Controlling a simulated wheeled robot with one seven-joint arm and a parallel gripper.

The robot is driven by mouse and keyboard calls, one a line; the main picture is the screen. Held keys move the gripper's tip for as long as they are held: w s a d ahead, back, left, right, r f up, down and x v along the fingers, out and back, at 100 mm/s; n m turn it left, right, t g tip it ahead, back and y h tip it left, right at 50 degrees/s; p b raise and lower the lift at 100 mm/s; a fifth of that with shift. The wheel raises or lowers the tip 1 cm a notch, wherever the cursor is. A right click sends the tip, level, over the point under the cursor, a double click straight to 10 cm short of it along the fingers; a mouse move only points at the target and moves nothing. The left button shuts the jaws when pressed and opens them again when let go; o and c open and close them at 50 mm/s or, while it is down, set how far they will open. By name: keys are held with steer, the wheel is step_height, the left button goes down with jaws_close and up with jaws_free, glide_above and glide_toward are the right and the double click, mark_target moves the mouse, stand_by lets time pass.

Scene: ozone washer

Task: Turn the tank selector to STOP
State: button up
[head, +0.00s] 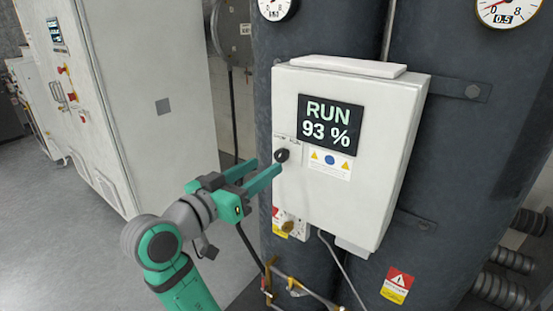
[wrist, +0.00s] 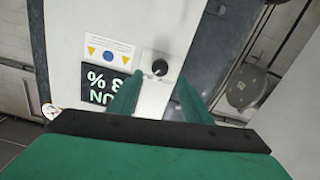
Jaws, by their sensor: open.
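The tank selector is a small black knob (head: 282,155) on a pale plate on the front of the white control box (head: 385,160). The box's display (head: 327,125) reads RUN 93 %. My gripper (head: 265,172) is open in front of the box, its green fingers reaching toward the knob. In the wrist view the knob (wrist: 160,67) lies beyond and between the two finger tips, with the fingers to either side. Whether the fingertips touch the box cannot be told. The labels by the knob are too small to read.
Dark tanks (head: 450,140) stand behind, with gauges (head: 507,10) at the top. Brass valves and piping (head: 290,287) are below. A large white cabinet (head: 150,100) stands at left, with open grey floor before it.

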mark_target(279, 157)
steer(key=shift+x, duration=3.1)
